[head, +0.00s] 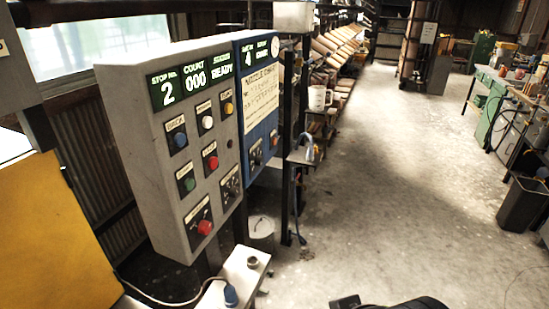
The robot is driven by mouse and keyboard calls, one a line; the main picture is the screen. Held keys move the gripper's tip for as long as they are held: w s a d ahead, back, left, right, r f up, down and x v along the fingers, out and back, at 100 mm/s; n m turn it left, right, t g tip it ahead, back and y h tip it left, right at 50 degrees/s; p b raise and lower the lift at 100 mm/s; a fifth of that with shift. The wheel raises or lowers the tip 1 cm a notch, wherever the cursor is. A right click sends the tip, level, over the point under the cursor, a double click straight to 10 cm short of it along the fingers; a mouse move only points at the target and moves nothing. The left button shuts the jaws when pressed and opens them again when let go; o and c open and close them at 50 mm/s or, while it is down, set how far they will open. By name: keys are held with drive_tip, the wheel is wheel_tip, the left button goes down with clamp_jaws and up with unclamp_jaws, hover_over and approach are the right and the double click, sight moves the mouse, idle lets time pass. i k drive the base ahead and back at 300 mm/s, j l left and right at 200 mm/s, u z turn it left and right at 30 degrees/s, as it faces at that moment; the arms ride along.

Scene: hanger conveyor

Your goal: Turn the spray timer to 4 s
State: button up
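A grey control panel (160,160) stands at the left, with green displays reading stop no. 2, count 000 and ready. It has several coloured buttons, a black dial (231,187) at lower right and a red knob (205,227) at the bottom. A blue panel (248,115) stands just behind it, partly hidden by it. Its displays show 4 and a word I cannot read surely. It carries a cream chart (262,97) and dark dials (256,151) below. The dial labels and settings are too small to read, so I cannot tell which is the spray timer. My gripper's fingers do not show.
A white shelf (238,280) with a blue-ended cable juts out below the grey panel. A yellow cabinet (55,235) is at the left edge. A black bin (523,203) and green bench (490,122) stand at right. The concrete floor (400,190) between is clear.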

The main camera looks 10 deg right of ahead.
sight(259, 160)
drive_tip(key=i+l+u, duration=0.2)
drive_tip(key=u, duration=0.25)
drive_tip(key=i+l+u, duration=0.15)
drive_tip(key=l+u, duration=0.25)
drive_tip(key=i+l+u, duration=0.1)
drive_tip(key=l+u, duration=0.65)
drive_tip(key=u, duration=0.15)
drive_tip(key=i+l, duration=0.05)
